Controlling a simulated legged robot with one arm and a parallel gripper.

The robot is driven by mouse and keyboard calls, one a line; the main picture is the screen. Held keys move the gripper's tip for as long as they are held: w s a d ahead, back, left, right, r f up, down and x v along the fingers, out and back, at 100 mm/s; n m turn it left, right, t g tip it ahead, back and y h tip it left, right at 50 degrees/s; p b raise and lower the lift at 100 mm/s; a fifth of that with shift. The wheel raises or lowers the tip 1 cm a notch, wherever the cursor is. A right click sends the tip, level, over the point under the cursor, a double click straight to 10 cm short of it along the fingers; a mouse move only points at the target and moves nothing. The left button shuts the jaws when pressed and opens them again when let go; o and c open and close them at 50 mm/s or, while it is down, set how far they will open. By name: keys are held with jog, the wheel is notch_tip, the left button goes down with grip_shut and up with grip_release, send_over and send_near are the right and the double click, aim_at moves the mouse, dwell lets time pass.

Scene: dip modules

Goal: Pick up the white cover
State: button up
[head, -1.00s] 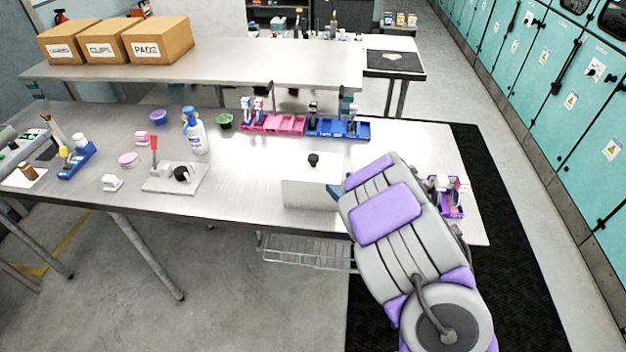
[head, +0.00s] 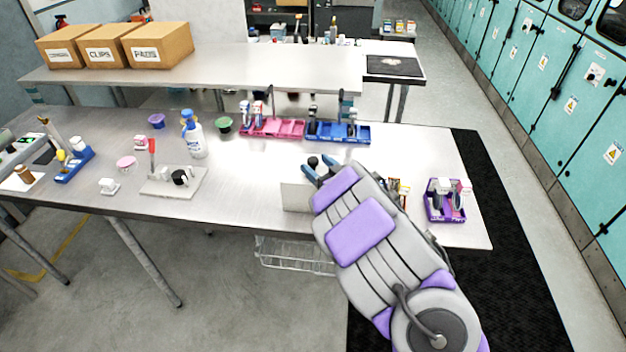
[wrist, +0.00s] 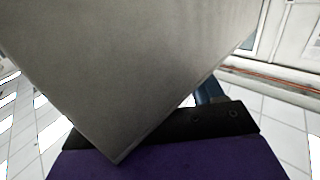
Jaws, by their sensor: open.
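The white cover (head: 294,197) stands near the front edge of the steel table. It is box-shaped, with a black knob (head: 313,161) on top, and my arm hides its right part. My gripper (head: 319,167) is open, with its blue fingertips close around the knob in the head view. I cannot tell whether they touch it. In the wrist view a large grey flat surface (wrist: 120,75), apparently the cover, fills much of the picture. One blue finger (wrist: 210,93) shows partly behind it; the knob is not visible there.
A purple bin (head: 446,212) stands right of my arm, with small boxes (head: 398,190) beside the arm. Pink (head: 272,128) and blue (head: 338,132) bins stand behind. A lever device (head: 174,181) and spray bottle (head: 193,137) are to the left. The table between is clear.

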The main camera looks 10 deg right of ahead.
jog(key=shift+w+a, duration=0.25)
jog(key=shift+w, duration=0.2)
jog(key=shift+c, duration=0.3)
grip_shut()
